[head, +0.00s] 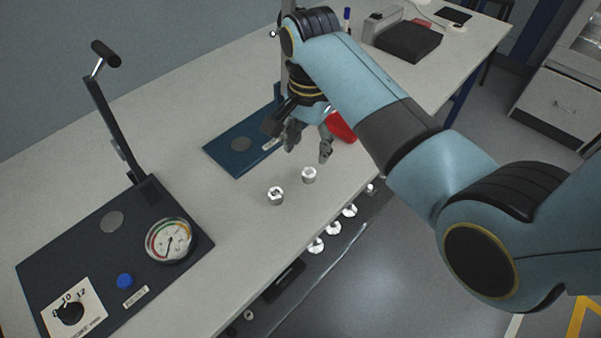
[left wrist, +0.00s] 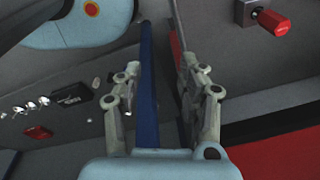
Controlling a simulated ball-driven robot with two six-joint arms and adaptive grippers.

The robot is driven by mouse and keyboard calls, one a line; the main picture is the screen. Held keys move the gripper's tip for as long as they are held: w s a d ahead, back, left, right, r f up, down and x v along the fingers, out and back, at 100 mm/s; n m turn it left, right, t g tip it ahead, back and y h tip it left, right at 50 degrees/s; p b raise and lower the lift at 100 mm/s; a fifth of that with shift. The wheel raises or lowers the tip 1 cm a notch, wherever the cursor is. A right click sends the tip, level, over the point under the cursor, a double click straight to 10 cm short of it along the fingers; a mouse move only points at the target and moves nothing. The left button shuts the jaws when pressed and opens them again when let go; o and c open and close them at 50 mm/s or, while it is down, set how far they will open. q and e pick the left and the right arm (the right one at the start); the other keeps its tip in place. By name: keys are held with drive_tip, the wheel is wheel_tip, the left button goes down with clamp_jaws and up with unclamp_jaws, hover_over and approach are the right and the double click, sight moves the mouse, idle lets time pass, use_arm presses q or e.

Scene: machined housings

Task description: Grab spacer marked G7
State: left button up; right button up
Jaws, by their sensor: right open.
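Two small light metal spacers stand on the pale table: one nearer (head: 276,196) and one farther right (head: 309,175). Their markings are too small to read, so I cannot tell which is G7. My right gripper (head: 308,148) is open and empty, pointing down above and just behind the farther spacer. My left gripper (left wrist: 160,68) shows only in the left wrist view; its fingers are apart, with nothing visibly held.
A blue plate fixture (head: 232,150) lies behind the spacers. A dark gauge panel (head: 85,238) with an upright lever is at left. A red object (head: 342,127) is beside my right gripper.

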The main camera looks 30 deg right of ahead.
sight(310, 172)
wheel_tip(310, 172, down, 2)
drive_tip(key=shift+d, duration=0.15)
drive_tip(key=shift+f, duration=0.35)
drive_tip(key=f, duration=0.3)
drive_tip(key=shift+s+f, duration=0.25)
drive_tip(key=shift+f, duration=0.55)
use_arm(q)
drive_tip(key=shift+s+r, duration=0.15)
use_arm(e)
drive_tip(key=c, duration=0.5)
use_arm(q)
drive_tip(key=shift+d, duration=0.3)
use_arm(e)
clamp_jaws()
